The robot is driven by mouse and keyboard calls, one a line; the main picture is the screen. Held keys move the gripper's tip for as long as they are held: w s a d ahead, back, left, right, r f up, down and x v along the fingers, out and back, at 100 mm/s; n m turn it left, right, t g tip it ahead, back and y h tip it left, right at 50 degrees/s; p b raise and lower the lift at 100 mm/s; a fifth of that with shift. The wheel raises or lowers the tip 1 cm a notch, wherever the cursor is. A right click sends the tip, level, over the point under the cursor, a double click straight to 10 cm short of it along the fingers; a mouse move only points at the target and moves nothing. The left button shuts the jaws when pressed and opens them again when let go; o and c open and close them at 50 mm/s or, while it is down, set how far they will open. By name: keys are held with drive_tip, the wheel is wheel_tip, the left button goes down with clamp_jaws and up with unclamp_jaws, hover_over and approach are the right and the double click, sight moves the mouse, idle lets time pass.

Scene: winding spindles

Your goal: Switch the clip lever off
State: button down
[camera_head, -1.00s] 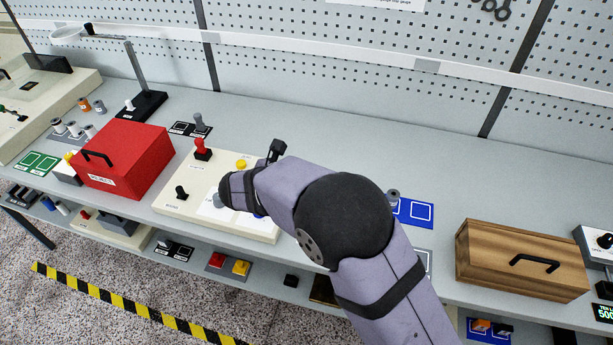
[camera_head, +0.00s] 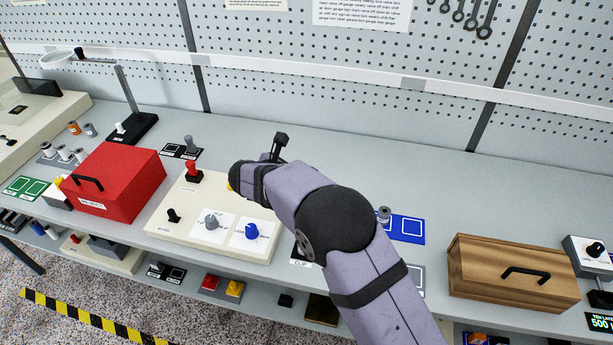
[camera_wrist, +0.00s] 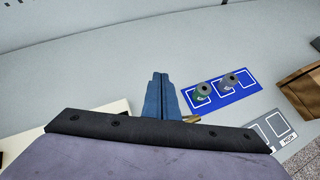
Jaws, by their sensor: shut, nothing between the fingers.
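A dark plate with a label that seems to read "CLIP" (camera_head: 300,262) shows at the right end of the cream control panel (camera_head: 160,232) in the head view, mostly behind my arm. Its lever cannot be made out there. My gripper (camera_wrist: 160,76) shows in the wrist view as two blue fingers shut together, with nothing held, above the grey bench. A small brass-coloured piece (camera_wrist: 191,119) shows just right of the finger bases; I cannot tell whether it is the clip lever.
The panel carries a red lever (camera_head: 193,170), a black lever (camera_head: 173,215), a grey knob (camera_head: 211,222) and a blue knob (camera_head: 252,231). A red box (camera_head: 120,180) stands left. A blue mat (camera_wrist: 225,95) with spindles and a wooden box (camera_head: 515,272) lie right.

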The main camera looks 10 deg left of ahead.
drive_tip(key=shift+w+f, duration=0.1)
drive_tip(key=shift+w, duration=0.2)
idle(0.4)
drive_tip(key=s+a+r, duration=0.1)
drive_tip(key=a+r, duration=0.1)
drive_tip(key=r, duration=0.4)
drive_tip(key=s+a+r, duration=0.1)
drive_tip(key=a+r, duration=0.2)
drive_tip(key=r, duration=0.3)
drive_tip(key=shift+s+b, duration=0.3)
drive_tip(key=shift+b, duration=0.05)
